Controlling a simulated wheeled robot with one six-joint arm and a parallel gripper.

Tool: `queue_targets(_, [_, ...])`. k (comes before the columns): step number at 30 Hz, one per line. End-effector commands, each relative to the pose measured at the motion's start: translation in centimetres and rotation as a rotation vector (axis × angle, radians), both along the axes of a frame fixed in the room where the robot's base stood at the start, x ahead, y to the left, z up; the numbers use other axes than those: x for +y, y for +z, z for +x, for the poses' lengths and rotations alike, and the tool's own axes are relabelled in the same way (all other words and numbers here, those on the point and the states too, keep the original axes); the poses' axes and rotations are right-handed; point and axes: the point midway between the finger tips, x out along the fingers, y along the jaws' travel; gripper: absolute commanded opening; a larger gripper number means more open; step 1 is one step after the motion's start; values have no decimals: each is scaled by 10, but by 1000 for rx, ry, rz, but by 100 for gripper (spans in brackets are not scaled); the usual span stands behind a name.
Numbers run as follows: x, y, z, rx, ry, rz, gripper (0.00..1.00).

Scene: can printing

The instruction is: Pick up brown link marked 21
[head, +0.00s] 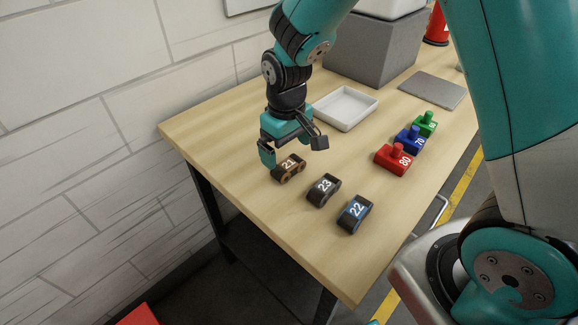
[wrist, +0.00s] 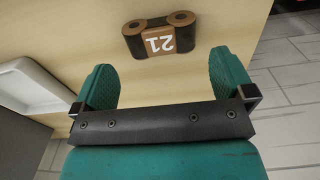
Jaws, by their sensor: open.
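The brown link marked 21 (head: 288,168) lies on the wooden table near its left edge, with dark sides and a brown top. In the wrist view the link (wrist: 160,38) sits beyond the fingertips, between their lines, its number upside down. My gripper (head: 292,150) is above and just behind the link in the head view, its jaws apart. In the wrist view my gripper (wrist: 162,72) shows two teal fingers spread wide with nothing between them.
Dark links marked 23 (head: 323,190) and 22 (head: 355,213) lie to the right. Red (head: 393,160), blue (head: 408,139) and green (head: 425,123) knobbed blocks stand farther right. A white tray (head: 345,107) and a grey box (head: 372,50) are behind. The front table area is clear.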

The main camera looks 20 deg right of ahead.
Motion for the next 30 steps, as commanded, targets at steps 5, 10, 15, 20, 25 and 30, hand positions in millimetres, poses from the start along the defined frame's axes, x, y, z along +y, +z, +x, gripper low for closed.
queue_targets(5, [0,-24,-2,8,0,-2,100])
queue_targets(10, [0,-46,-2,4,0,0,100])
queue_targets(15, [1,-51,-1,1,0,0,100])
queue_targets(20, [1,-51,-1,1,1,0,91])
queue_targets(25, [1,-51,-1,1,0,0,60])
queue_targets(30, [1,-50,-1,1,0,0,60])
